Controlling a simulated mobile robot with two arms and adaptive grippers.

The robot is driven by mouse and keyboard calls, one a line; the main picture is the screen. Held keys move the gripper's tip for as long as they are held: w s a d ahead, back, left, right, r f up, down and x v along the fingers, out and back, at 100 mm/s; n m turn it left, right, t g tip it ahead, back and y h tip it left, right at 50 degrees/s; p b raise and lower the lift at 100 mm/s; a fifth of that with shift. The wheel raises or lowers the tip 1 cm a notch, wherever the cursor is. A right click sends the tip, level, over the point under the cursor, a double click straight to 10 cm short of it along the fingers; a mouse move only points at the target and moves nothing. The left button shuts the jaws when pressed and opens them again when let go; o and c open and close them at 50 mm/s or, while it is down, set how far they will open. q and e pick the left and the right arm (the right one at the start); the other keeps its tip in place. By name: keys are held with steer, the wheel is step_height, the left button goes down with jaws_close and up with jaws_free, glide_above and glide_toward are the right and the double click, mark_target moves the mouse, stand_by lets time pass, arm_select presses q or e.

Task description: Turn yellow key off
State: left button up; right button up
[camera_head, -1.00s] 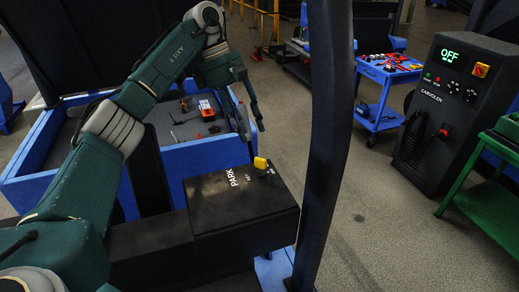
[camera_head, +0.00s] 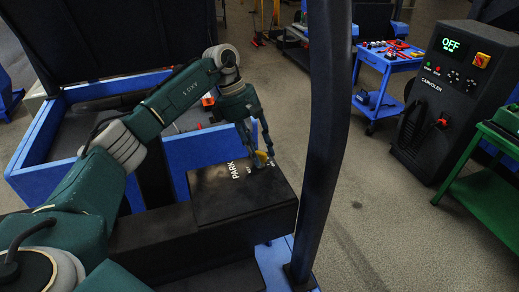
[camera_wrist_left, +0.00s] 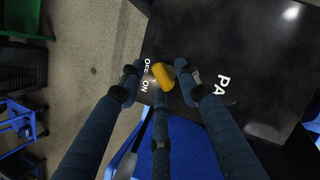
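The yellow key (camera_head: 262,157) stands on top of the black box marked PARK (camera_head: 240,200). In the left wrist view the key (camera_wrist_left: 162,76) lies at a slant beside the white OFF and ON labels (camera_wrist_left: 146,76). My left gripper (camera_head: 265,160) is down at the key, which it partly hides in the head view. In the left wrist view my left gripper's (camera_wrist_left: 157,70) fingers are spread around the key, with gaps on both sides; the third finger is just below it. I cannot tell whether that finger touches. My right gripper is not in view.
A dark upright post (camera_head: 325,140) stands just right of the box. A blue-walled bin (camera_head: 35,165) lies behind my arm. A black cabinet with a green OFF display (camera_head: 451,45), a blue cart (camera_head: 385,65) and a green bench (camera_head: 480,190) stand at the right.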

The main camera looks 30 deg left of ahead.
arm_select(q)
jaws_close()
steer(key=shift+f+n+t+b, duration=0.1)
steer(key=shift+n+t+b, duration=0.2)
steer(key=shift+n+b, duration=0.45)
steer(key=shift+s+a+n+t+b, duration=0.1)
steer(key=shift+n+t+b, duration=0.2)
steer(key=shift+n+b, duration=0.45)
steer(key=n+t+b, duration=0.1)
steer(key=n+b, duration=0.1)
steer(key=n, duration=0.1)
steer(key=shift+s+y, duration=0.1)
steer(key=shift+y, duration=0.3)
steer(key=shift+r+n+t+y+b, duration=0.2)
steer(key=shift+n+t+y+b, duration=0.25)
steer(key=shift+n+b, duration=0.8)
steer(key=shift+n, duration=0.35)
